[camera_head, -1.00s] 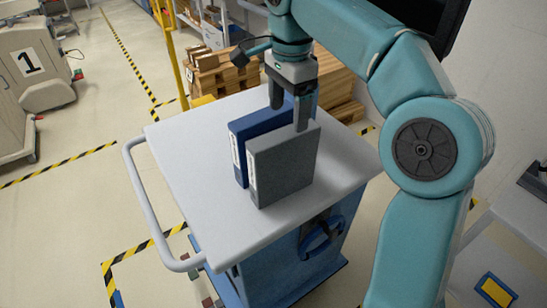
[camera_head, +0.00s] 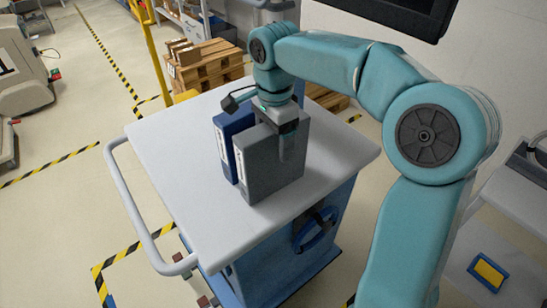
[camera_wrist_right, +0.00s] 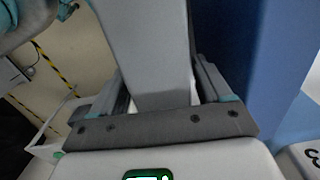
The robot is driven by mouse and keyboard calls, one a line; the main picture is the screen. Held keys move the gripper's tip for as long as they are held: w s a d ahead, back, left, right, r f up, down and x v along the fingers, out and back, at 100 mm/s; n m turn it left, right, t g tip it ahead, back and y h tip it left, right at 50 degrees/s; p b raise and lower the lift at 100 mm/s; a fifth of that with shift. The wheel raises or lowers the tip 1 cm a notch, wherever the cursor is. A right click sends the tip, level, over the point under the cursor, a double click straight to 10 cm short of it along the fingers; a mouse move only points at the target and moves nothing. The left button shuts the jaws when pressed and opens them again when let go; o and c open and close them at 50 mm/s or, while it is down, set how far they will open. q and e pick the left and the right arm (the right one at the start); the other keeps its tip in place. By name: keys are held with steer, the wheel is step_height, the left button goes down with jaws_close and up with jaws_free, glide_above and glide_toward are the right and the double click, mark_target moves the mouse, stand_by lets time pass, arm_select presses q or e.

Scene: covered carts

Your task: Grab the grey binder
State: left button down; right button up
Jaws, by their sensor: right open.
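The grey binder (camera_head: 268,168) stands upright on the white top of a cart (camera_head: 195,185), its pale label facing left. A blue binder (camera_head: 225,140) stands just behind it. My right gripper (camera_head: 279,138) is at the grey binder from above, with one finger in front of its near face and the other hidden behind it. In the right wrist view, the grey binder (camera_wrist_right: 150,45) lies between the two open fingers (camera_wrist_right: 167,92), and the blue binder (camera_wrist_right: 237,55) is beside the right finger. My left gripper is not in view.
The front and right of the cart top are clear. The cart has a rounded handle (camera_head: 128,208) on its left and a blue lower body (camera_head: 275,268). Wooden pallets with boxes (camera_head: 205,65) stand behind it. A yellow post (camera_head: 156,45) rises at the back.

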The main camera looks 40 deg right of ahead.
steer(key=shift+w+f, duration=0.2)
steer(key=shift+f, duration=0.3)
steer(key=shift+s+a+r, duration=0.1)
steer(key=shift+r, duration=0.05)
steer(key=shift+c, duration=1.2)
jaws_close()
